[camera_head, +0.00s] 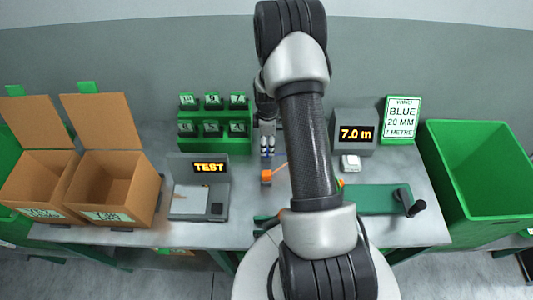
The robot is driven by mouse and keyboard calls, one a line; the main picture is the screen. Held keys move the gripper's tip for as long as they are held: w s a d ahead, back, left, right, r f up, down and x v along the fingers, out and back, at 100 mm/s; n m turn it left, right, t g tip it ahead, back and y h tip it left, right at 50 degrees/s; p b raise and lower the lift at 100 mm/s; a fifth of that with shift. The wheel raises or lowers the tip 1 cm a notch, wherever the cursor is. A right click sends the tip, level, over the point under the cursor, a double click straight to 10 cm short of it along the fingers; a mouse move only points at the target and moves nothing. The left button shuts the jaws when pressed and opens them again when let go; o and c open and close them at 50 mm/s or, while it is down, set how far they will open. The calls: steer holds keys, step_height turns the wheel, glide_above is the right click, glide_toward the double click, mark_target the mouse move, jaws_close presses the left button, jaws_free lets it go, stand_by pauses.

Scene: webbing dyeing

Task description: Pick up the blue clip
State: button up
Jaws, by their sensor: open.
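My arm rises through the middle of the view and bends back down at the far side. Its end, my gripper (267,155), points down over the back middle of the table, to the right of the green rack. The gripper is small here and looks empty. Small blue patches show near its end, but I cannot tell whether they belong to the gripper or to a clip behind it. I cannot make out the blue clip for sure. A small orange piece (266,176) is on the table just below the gripper in the picture. My arm hides part of the table's middle.
Two open cardboard boxes (120,172) stand at left, near a TEST device (180,165). A green rack with number tags (213,145) is behind. At right are a 7.0 m display (354,146), a white block (350,162), a green cranked device (375,200), a BLUE sign (402,136) and a green bin (480,225).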

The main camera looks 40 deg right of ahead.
steer(key=f, duration=0.3)
steer(key=f+b, duration=0.1)
steer(key=f, duration=0.1)
steer(key=shift+w, duration=0.25)
steer(key=shift+r, duration=0.1)
steer(key=shift+c, duration=0.2)
steer(key=c, duration=1)
steer(key=shift+r, duration=0.1)
